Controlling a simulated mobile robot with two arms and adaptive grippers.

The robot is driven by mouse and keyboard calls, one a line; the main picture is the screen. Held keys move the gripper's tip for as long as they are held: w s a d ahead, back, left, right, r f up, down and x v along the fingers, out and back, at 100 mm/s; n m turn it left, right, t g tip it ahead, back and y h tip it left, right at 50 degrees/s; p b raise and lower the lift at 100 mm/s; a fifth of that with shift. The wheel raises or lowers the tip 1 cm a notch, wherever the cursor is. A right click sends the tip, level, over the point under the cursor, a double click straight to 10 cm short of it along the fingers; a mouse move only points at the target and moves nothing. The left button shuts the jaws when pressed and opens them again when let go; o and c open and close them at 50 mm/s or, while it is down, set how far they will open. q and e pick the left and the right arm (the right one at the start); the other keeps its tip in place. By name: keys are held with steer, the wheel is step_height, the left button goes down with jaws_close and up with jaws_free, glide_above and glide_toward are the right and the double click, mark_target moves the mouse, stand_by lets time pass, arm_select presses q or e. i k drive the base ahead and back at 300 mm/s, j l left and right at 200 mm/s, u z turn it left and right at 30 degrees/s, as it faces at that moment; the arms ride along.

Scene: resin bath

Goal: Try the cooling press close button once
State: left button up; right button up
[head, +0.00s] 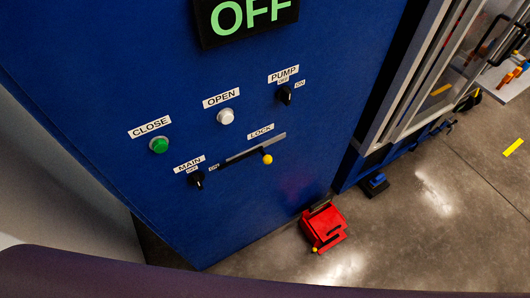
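The cooling press control panel (320,120) is a blue upright face, seen tilted in the head view. The close button (158,146) is a round green button at the panel's left, under a white CLOSE label (150,127). Nothing touches it. A white open button (225,116) sits to its right under an OPEN label. A display (246,17) at the top reads OFF in green. Neither of my grippers is in view.
Around the button are a black MAIN knob (197,179), a black PUMP knob (285,95) and a LOCK slider with a yellow knob (267,159). A red pedal-like box (323,229) stands on the floor by the panel. The concrete floor (430,215) at right is largely clear.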

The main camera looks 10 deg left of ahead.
mark_target(160, 146)
steer(key=u, duration=1.05)
